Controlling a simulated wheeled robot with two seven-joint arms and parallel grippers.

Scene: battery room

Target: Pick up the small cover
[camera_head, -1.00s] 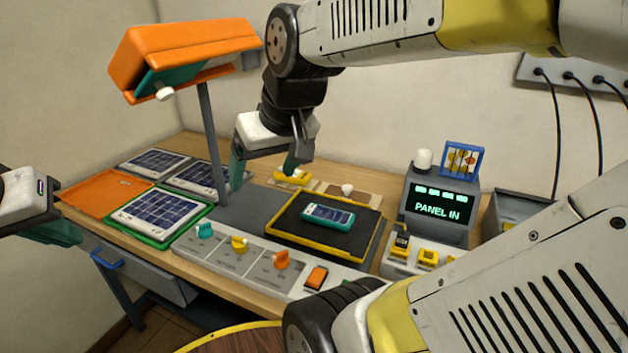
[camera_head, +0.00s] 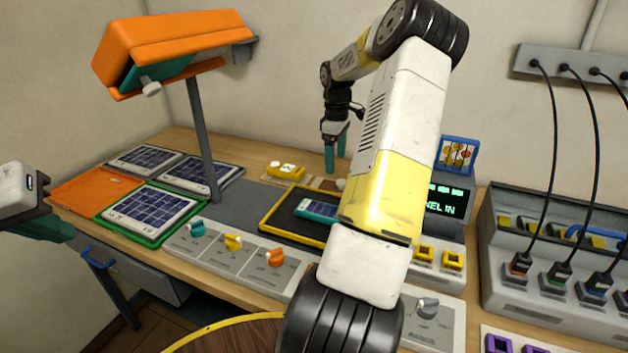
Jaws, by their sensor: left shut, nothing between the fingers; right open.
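I cannot tell for certain which piece is the small cover. A small yellow piece with a white top (camera_head: 286,171) lies at the back of the bench. To its right, a tan flat piece (camera_head: 318,183) with a pale knob is partly hidden by my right arm. My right gripper (camera_head: 335,158) is open and empty, fingers pointing down, just above and behind that tan piece. My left gripper (camera_head: 48,229) is shut and empty at the left edge, in front of the orange mat.
A teal device (camera_head: 317,209) lies on a yellow-edged black tray (camera_head: 278,224). Solar panels (camera_head: 152,212) lie at left under an orange lamp (camera_head: 175,45). A knob panel (camera_head: 232,258) runs along the front. A display box (camera_head: 452,205) and cabled charger (camera_head: 545,285) stand at right.

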